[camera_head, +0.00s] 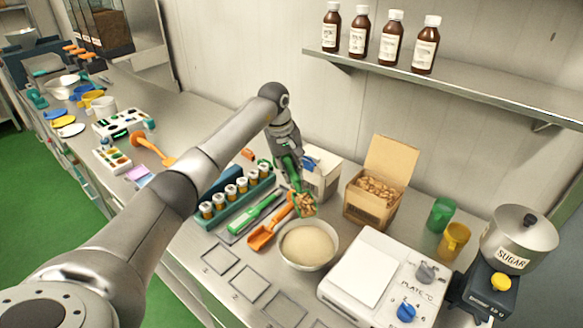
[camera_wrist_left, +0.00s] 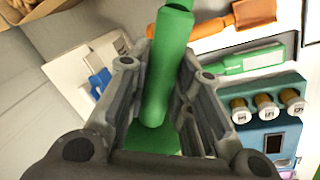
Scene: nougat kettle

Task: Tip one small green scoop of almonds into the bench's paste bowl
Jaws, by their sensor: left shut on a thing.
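My left gripper (camera_head: 286,157) is shut on the green handle of a small scoop (camera_head: 293,174). The scoop's end holds brown almonds (camera_head: 304,204) and hangs just above the back rim of the white paste bowl (camera_head: 310,267). Pale paste (camera_head: 308,244) fills much of the bowl. In the left wrist view the green handle (camera_wrist_left: 172,50) runs between the fingers of the gripper (camera_wrist_left: 165,100); the scoop's load is out of sight there. An open cardboard box of almonds (camera_head: 368,207) stands behind the bowl to the right. My right gripper is not in view.
An orange scoop (camera_head: 265,236) and a green-handled tool (camera_head: 254,212) lie left of the bowl, by a rack of capped vials (camera_head: 237,203). A hot plate (camera_head: 363,268) stands close on the right. A white box (camera_head: 323,180) stands behind.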

